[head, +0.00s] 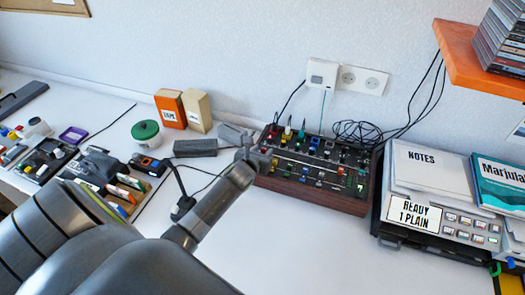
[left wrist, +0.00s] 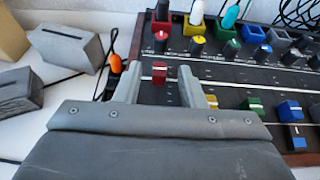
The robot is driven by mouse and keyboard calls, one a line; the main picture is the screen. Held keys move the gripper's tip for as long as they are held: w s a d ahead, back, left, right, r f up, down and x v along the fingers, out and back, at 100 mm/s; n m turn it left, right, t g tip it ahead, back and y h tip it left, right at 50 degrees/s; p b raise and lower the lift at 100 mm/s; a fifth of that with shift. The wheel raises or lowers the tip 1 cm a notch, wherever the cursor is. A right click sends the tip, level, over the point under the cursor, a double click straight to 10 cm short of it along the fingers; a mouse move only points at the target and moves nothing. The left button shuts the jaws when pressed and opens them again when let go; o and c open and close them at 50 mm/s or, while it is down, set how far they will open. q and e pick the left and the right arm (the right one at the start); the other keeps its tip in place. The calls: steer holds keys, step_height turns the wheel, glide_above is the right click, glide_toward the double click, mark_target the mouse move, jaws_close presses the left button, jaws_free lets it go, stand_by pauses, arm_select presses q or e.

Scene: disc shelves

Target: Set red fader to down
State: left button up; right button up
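The mixer (head: 318,190) is a dark panel with wooden sides and coloured knobs and faders, standing against the back of the white desk. Its red fader (left wrist: 159,75) is a small red cap with a pale line, at the upper left of the fader area in the left wrist view. My left gripper (head: 252,152) is at the mixer's left edge. In the left wrist view my left gripper (left wrist: 159,68) is open, with one finger on each side of the red cap and gaps showing. The lower part of the red fader's track is hidden by the gripper. My right gripper is not in view.
Yellow (left wrist: 211,102), green (left wrist: 253,105) and blue (left wrist: 290,110) faders sit right of the red one. An orange-tipped item (left wrist: 115,65) stands by the mixer's left side. A grey block (head: 195,148) lies left. A labelled device (head: 440,228) stands right. The desk front is clear.

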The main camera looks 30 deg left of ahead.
arm_select(q)
steer(key=shift+w+a+f, duration=0.15)
steer(key=shift+w+f, duration=0.1)
steer(key=shift+w, duration=0.35)
jaws_close()
